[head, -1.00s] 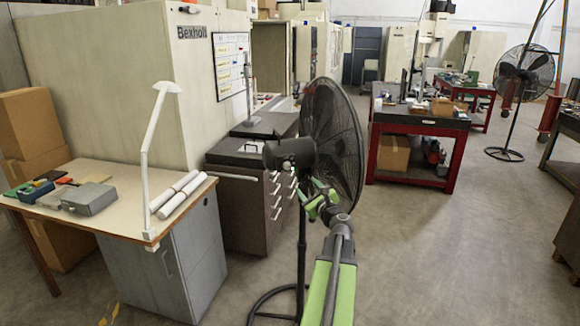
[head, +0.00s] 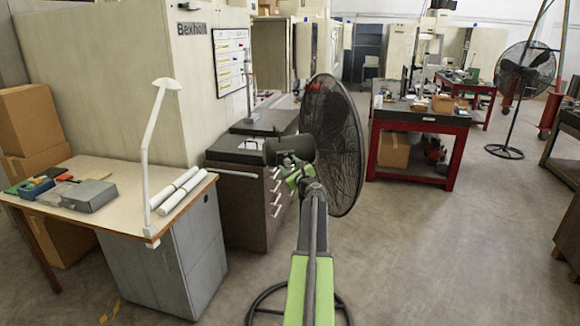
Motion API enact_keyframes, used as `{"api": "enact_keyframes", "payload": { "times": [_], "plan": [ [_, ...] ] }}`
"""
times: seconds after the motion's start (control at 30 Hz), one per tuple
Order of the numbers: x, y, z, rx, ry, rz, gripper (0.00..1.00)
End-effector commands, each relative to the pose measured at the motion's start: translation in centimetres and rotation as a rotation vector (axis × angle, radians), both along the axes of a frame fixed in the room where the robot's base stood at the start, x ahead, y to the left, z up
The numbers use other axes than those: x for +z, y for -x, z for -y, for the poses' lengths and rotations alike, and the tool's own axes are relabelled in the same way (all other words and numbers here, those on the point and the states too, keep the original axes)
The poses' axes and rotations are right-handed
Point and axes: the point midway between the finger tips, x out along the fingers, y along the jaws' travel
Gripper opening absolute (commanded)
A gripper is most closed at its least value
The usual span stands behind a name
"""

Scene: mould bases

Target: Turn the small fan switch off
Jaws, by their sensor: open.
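A black pedestal fan (head: 334,145) stands in the middle of the head view, its caged head seen from the side and its motor housing (head: 290,149) at the left of the cage. Its round base ring (head: 268,304) rests on the floor, partly hidden by my arm. No switch can be made out on the fan. My gripper (head: 293,172), green and dark, is open at the end of the outstretched arm. In the picture it overlaps the lower side of the motor housing; I cannot tell whether it touches.
A wooden-topped desk (head: 110,212) with a white lamp (head: 150,150) and white rolls stands at left. A dark drawer cabinet (head: 235,203) is behind the fan. A red workbench (head: 416,118) and a second fan (head: 524,70) stand farther right.

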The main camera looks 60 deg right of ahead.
Motion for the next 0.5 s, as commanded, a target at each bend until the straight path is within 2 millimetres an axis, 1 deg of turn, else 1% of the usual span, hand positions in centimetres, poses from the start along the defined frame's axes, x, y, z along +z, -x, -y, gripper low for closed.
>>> {"api": "enact_keyframes", "payload": {
  "times": [0.2, 0.27, 0.5],
  "plan": [
    [0.00, -0.02, -0.01, 0.000, 0.000, 0.000, 0.51],
    [0.00, -0.02, -0.01, 0.000, 0.000, 0.000, 0.45],
    [0.00, -0.02, -0.03, 0.000, 0.000, 0.000, 0.13]
  ]
}}
